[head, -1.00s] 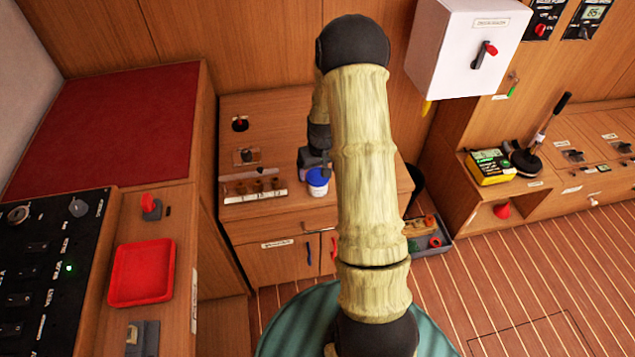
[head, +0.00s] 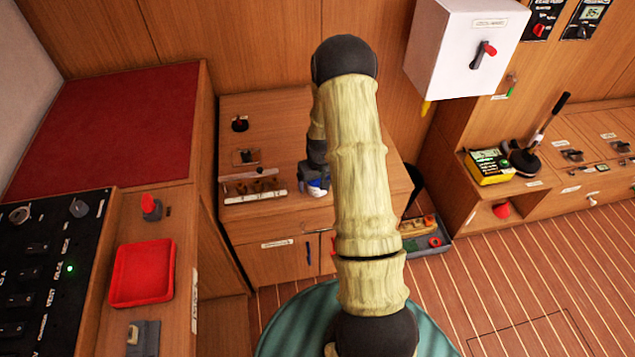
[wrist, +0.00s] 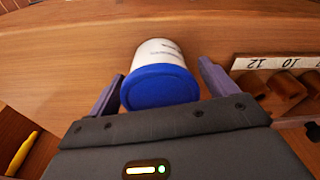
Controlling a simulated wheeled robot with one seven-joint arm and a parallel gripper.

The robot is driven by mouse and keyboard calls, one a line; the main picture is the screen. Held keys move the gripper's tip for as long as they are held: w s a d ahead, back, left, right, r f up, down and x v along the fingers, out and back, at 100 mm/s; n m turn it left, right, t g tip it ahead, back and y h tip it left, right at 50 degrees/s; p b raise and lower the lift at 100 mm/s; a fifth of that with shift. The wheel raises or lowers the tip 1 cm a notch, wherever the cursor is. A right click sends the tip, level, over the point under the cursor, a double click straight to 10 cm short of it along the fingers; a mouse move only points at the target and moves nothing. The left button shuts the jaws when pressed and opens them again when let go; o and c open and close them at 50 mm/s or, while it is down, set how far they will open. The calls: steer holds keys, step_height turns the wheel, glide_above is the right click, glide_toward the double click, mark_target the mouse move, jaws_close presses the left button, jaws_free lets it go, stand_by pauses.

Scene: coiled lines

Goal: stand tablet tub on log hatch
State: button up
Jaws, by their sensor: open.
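The tablet tub is a white tub with a blue lid (wrist: 160,87), standing on the wooden counter. In the head view the tub (head: 317,190) shows only in part, as my gripper covers most of it. My gripper (wrist: 160,80) is open, its two purple-grey fingers on either side of the lid, seen from above in the wrist view. I cannot tell whether either finger touches the tub. In the head view my gripper (head: 315,178) is over the tub at the counter's front. I cannot make out which surface is the log hatch.
A numbered rack with brown pegs (head: 254,191) is left of the tub on the counter. A red tray (head: 142,274) lies on the left console. A white switch box (head: 465,50) hangs on the wall. A yellow meter (head: 488,167) stands on the right bench.

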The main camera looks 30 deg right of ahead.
stand_by(0.3)
steer(key=shift+w, duration=0.15)
steer(key=c, duration=1.1)
steer(key=shift+a+r, duration=0.15)
steer(key=shift+r, duration=0.05)
step_height(320, 180, up, 10)
steer(key=shift+f, duration=0.15)
